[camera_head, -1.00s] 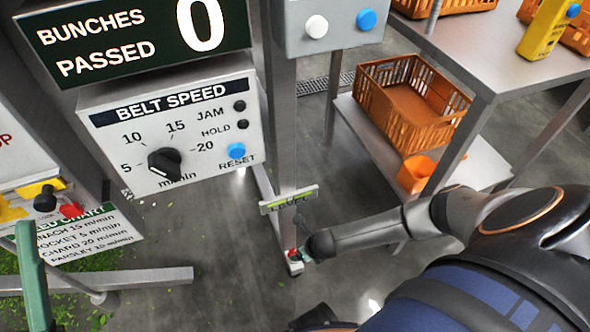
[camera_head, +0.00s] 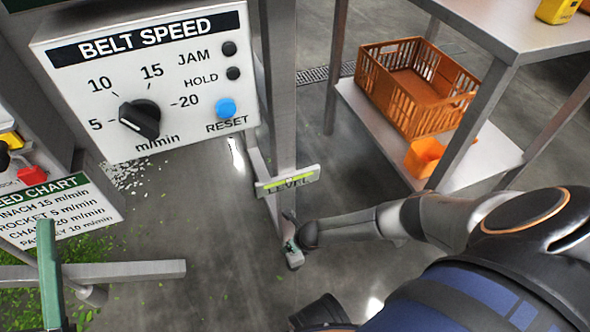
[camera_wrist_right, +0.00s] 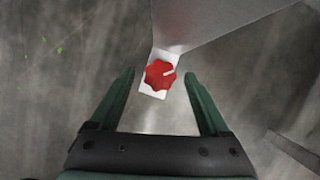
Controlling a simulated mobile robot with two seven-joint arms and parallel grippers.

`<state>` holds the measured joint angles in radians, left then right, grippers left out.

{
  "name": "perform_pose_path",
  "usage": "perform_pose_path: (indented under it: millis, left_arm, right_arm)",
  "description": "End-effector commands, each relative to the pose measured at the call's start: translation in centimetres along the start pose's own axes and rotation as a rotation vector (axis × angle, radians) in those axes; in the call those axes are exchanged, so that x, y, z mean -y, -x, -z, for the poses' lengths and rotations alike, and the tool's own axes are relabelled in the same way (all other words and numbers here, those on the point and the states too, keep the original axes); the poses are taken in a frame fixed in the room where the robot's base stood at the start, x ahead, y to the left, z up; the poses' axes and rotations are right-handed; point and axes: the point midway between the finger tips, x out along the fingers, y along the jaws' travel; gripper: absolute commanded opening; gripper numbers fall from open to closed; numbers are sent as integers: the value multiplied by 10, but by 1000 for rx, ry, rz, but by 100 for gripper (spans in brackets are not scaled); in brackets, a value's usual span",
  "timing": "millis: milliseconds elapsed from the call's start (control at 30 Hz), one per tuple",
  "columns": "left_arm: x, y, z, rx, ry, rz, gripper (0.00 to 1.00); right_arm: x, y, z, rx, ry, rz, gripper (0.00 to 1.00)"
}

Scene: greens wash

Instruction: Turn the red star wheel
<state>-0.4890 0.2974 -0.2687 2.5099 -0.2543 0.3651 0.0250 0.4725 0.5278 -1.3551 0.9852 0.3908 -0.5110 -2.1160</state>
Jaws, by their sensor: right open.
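The red star wheel (camera_wrist_right: 160,74) shows in the right wrist view, on a pale foot plate (camera_wrist_right: 154,92) at the bottom of a metal stand. In the head view my right gripper (camera_head: 291,246) is low at the stand's foot (camera_head: 295,260), and the wheel is hidden there.
A level (camera_head: 288,180) is fixed across the stand just above my right gripper. The belt speed panel (camera_head: 180,120) is at upper left. A steel table (camera_head: 500,70) with an orange crate (camera_head: 425,120) on its lower shelf stands at right. Floor between is clear.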

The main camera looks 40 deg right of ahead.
Motion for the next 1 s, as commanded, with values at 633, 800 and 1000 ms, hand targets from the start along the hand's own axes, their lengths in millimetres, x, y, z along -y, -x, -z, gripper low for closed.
perform_pose_path:
  millis: [633,800,1000]
  left_arm:
    - [1,0,0,1,-6,-4,50]
    - [1,0,0,1,-6,-5,50]
    - [1,0,0,1,-6,-5,50]
  right_arm:
    - [0,0,0,0,0,0,26]
    - [0,0,0,0,0,-1,7]
    - [0,0,0,-1,-2,0,0]
